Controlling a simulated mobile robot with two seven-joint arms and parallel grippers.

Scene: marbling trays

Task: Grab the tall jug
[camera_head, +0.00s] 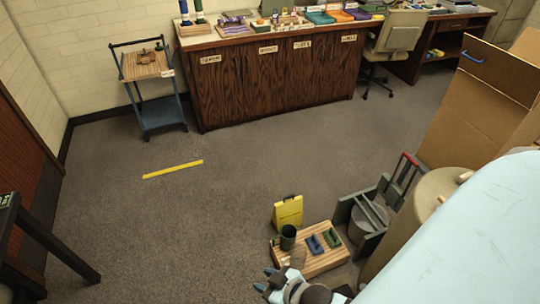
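No object here can be told for certain as the tall jug. A dark green, cup-like cylinder (288,237) stands upright on a low wooden board (317,264) on the floor. A small, pale, see-through shape (297,257) shows in front of it, too unclear to name. My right gripper (265,279) is at the bottom middle, just in front of the board's left end. Its two blue-tipped fingers are apart, with nothing seen between them. My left gripper is not in view.
Blue and green small items (314,243) lie on the board. A yellow stand (288,212) is behind it, a grey metal frame (369,218) to its right. A cardboard box (480,110) stands farther right. The carpet left of the board is clear past a yellow strip (173,169).

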